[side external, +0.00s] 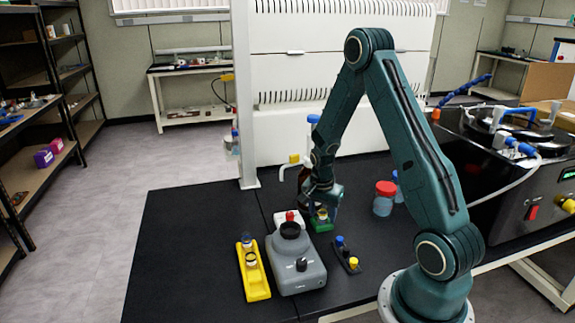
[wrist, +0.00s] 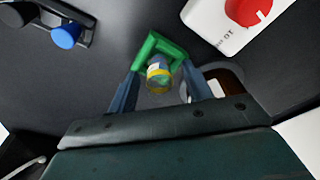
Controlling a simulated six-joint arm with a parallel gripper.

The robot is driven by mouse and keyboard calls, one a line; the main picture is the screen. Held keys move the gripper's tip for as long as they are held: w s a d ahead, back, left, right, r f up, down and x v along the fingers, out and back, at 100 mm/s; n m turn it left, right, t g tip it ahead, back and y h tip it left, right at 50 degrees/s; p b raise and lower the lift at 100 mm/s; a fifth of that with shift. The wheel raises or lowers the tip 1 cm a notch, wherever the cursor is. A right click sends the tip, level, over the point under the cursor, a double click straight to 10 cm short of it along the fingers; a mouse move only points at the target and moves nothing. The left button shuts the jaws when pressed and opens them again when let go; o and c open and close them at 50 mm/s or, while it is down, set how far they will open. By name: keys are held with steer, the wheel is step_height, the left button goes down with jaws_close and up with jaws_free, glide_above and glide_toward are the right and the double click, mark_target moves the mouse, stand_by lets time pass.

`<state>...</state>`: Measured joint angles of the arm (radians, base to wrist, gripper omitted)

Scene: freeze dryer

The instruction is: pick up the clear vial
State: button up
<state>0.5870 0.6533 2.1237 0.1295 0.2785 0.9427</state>
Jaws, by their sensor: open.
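The clear vial (wrist: 159,78), with a yellowish band at its top, stands in a small green holder (wrist: 150,47) in the wrist view. In the side view the green holder (side external: 321,226) sits on the black bench behind the grey mixer, and the vial top (side external: 321,214) shows just above it. My gripper (wrist: 161,84) is open, with one finger on each side of the vial. In the side view my gripper (side external: 322,200) points down at the holder. I cannot tell whether the fingers touch the vial; its lower part is hidden.
A grey mixer (side external: 301,269) and a yellow rack (side external: 254,277) stand in front. A dark rack (side external: 346,257) with blue and yellow caps is at right. A red-lidded jar (side external: 384,200) stands behind it. A brown bottle (wrist: 224,80) is close beside one finger. The bench's left part is clear.

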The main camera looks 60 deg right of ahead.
mark_target(321, 209)
jaws_close()
steer(key=shift+r, duration=0.15)
step_height(321, 209, up, 20)
stand_by(1.0)
stand_by(0.5)
steer(key=w+a+f+n+t, duration=0.1)
steer(key=a+n, duration=0.5)
steer(key=a, duration=1.1)
steer(key=shift+w+f, duration=0.4)
steer(key=shift+f, duration=0.15)
